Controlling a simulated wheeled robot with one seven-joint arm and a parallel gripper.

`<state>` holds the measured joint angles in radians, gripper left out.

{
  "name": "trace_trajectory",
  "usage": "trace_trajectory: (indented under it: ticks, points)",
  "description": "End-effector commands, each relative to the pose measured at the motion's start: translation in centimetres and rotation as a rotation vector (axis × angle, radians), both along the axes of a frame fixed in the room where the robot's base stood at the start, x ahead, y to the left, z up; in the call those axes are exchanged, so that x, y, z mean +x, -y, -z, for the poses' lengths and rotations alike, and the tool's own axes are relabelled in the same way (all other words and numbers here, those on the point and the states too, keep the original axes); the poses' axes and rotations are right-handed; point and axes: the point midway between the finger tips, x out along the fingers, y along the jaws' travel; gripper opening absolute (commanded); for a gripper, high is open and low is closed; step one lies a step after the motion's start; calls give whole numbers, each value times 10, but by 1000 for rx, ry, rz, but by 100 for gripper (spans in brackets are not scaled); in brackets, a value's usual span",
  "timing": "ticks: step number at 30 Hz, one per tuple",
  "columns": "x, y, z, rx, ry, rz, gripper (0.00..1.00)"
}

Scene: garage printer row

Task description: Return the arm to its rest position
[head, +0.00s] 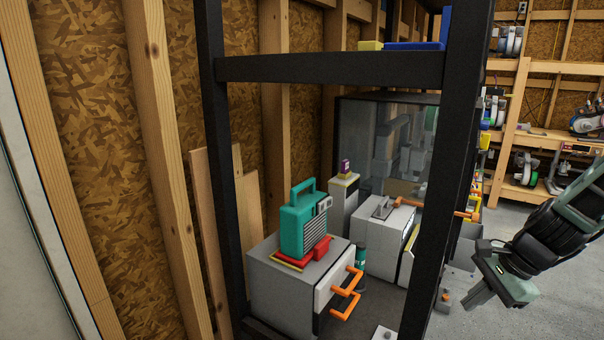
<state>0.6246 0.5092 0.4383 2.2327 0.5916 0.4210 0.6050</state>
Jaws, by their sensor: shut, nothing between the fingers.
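My arm comes in from the right edge of the head view. My gripper (478,297) points down and to the left, over the grey floor. It is shut and holds nothing. It is just right of the black shelf post, outside the shelf, and appears apart from everything near it. Small grey objects lie behind and below it, partly covered by it.
The black shelf frame (330,67) stands in front. On its lower level are a grey box with orange handles (280,290), a teal radio-like object (305,225) on top, and another grey box (385,240). Floor (545,310) at right is clear. A wooden rack (515,130) stands behind.

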Motion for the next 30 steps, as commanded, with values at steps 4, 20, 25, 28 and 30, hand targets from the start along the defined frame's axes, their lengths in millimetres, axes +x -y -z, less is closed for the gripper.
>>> trace_trajectory:
  ticks: [4, 20, 25, 28, 30]
  points:
    - [-30, -10, -16, -196, 80, -340, 0]
    - [-101, -17, -69, -596, 299, -1232, 0]
    - [-114, -46, -75, -599, 336, -1402, 0]
    - [-126, -76, -78, -566, 346, -1490, 0]
    - [-137, -98, -80, -542, 353, -1560, 0]
